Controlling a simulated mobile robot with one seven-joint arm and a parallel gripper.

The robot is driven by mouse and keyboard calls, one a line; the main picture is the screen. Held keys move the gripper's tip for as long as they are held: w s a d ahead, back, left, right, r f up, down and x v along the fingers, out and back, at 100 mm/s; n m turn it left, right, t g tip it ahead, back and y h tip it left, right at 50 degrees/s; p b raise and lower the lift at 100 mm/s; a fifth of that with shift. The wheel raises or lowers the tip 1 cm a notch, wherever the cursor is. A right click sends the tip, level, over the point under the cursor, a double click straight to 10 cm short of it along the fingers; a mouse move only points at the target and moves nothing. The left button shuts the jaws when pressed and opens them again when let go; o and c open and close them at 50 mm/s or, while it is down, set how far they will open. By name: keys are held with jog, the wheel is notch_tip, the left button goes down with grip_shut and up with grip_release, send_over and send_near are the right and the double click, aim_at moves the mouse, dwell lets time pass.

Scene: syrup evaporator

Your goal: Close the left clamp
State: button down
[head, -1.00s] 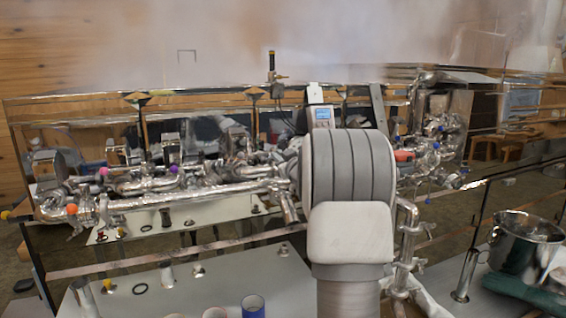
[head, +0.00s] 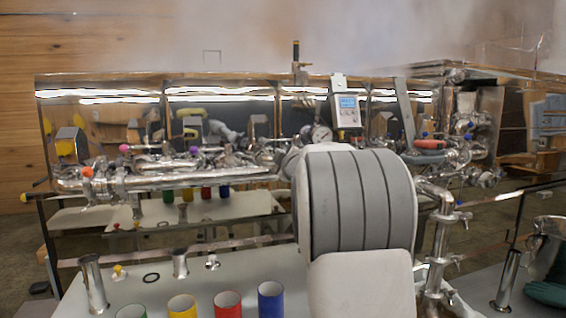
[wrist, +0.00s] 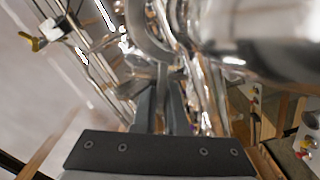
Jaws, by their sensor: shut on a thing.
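My gripper (wrist: 165,88) shows in the wrist view, its two dark grey fingers close together and shut on a thin metal part. That part appears to belong to a curved metal clamp (wrist: 147,38) around shiny pipework, but blur hides its exact shape and whether it is fully closed. In the head view my own grey and white arm covers the gripper and the clamp it holds. The long horizontal steel pipe (head: 200,182) runs to the left from behind my arm.
Blue (head: 271,298), red (head: 228,303) and yellow (head: 182,305) cups stand on the white table in front. A steel pot (head: 548,226) is at the far right. Steam hangs above the evaporator.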

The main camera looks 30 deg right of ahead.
jog(key=shift+w+a+f+b, duration=0.1)
jog(key=shift+a+f+b, duration=0.2)
jog(key=shift+f, duration=0.25)
jog(key=c, duration=1)
grip_release()
jog(key=v, duration=1.7)
jog(key=shift+s+d, duration=0.1)
jog(key=shift+s, duration=0.15)
